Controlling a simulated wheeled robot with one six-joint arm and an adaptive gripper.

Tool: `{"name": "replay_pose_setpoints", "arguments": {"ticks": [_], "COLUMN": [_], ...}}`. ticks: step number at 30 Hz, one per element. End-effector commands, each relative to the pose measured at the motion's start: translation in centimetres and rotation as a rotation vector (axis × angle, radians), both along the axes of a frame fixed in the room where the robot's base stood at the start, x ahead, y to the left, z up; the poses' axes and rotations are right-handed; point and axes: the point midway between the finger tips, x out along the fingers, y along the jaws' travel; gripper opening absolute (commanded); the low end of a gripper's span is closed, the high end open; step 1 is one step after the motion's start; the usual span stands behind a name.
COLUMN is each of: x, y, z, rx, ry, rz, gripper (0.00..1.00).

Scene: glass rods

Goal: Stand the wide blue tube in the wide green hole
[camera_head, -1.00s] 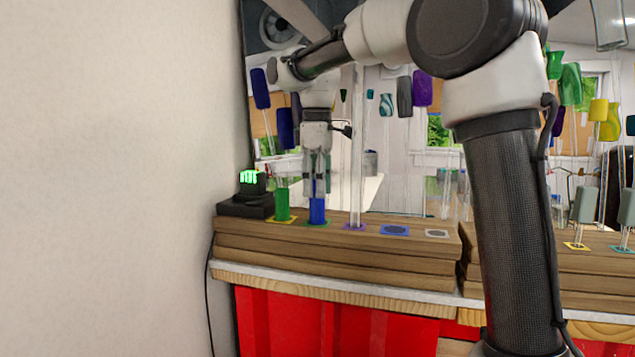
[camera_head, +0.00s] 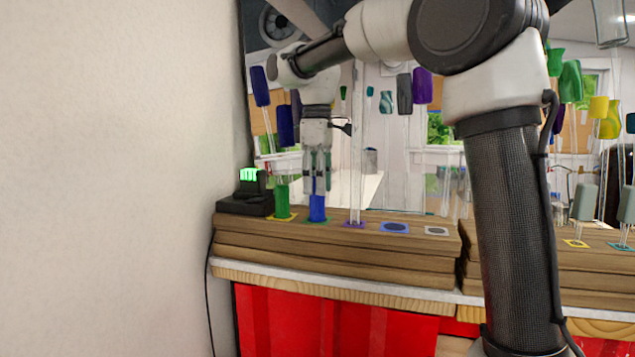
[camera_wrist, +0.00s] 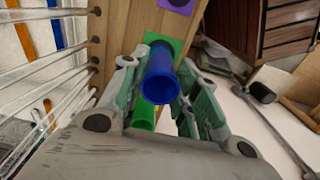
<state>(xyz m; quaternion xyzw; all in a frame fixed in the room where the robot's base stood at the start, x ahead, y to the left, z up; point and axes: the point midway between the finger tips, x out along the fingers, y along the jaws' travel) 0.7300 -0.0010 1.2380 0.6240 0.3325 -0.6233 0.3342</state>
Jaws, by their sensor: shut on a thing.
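The wide blue tube (camera_head: 317,209) stands upright at the green-marked hole (camera_head: 312,222) in the wooden rack. In the wrist view the blue tube (camera_wrist: 158,84) shows its open top, with the green square (camera_wrist: 168,42) at its far end. How deep it sits cannot be told. My gripper (camera_head: 317,186) points straight down over the tube. In the wrist view its fingers (camera_wrist: 160,100) lie on either side of the tube, shut on it near its top.
A green tube (camera_head: 282,203) stands close on the left, at a yellow square. A tall clear tube (camera_head: 356,150) stands on the right at a purple square. The blue (camera_head: 394,228) and grey (camera_head: 436,231) squares are empty. A small black device (camera_head: 248,195) sits at the rack's left end.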

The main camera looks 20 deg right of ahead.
Motion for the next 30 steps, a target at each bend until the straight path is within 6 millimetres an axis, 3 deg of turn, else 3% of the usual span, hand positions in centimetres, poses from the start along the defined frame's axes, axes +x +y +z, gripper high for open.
{"name": "replay_pose_setpoints", "arguments": {"ticks": [22,23,24,30], "x": [0.0,0.0,0.0,0.0], "y": [0.0,0.0,0.0,0.0], "z": [-1.3,-1.3,-1.3,-1.3], "rx": [-0.001,0.0,0.0,0.0], "ry": [0.001,0.0,0.0,0.0], "rz": [0.0,0.0,0.0,0.0], "gripper": [0.0,0.34,0.4,0.4]}}
